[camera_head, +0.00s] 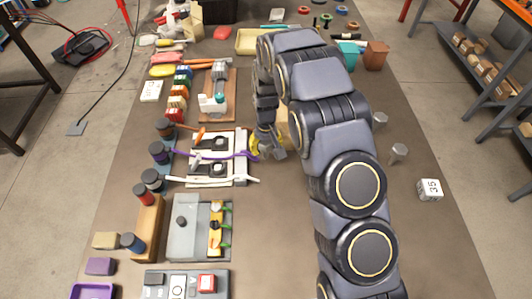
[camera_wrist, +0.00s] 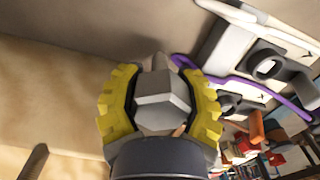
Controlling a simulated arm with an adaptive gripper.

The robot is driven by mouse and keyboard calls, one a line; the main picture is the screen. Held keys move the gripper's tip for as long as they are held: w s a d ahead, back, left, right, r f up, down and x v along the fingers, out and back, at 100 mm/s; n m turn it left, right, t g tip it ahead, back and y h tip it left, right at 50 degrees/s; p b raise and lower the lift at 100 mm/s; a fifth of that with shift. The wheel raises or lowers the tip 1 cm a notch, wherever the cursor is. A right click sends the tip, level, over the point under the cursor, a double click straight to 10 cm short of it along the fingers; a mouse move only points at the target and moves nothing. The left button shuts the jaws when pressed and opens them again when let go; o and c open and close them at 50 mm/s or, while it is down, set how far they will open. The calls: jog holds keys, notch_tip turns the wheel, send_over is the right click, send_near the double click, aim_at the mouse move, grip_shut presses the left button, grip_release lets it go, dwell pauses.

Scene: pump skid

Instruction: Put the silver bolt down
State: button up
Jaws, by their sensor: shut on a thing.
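My gripper (camera_wrist: 162,108) has yellow ridged fingers closed on both sides of a silver bolt (camera_wrist: 163,100). The bolt's grey hexagonal head faces the wrist camera; the rest of it is largely hidden behind the head. In the head view my gripper (camera_head: 262,150) is over the middle of the table, just right of the white fixture (camera_head: 240,170) with a purple cable. My arm covers much of that area, and the held bolt cannot be made out there. Two other silver bolts, one nearer (camera_head: 398,152) and one farther (camera_head: 380,119), stand on the table right of my arm.
A white block marked 35 (camera_head: 430,189) lies at the right. A grey box with valves (camera_head: 185,225) and a wooden rack with bottles (camera_head: 148,228) are at the left. A tan surface (camera_wrist: 50,90) fills the wrist view's left side. Table around the standing bolts is mostly clear.

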aim_at(266, 157)
jog(key=shift+s+f, duration=0.1)
jog(key=shift+f, duration=1.3)
jog(key=shift+f, duration=0.1)
jog(key=o, duration=1.2)
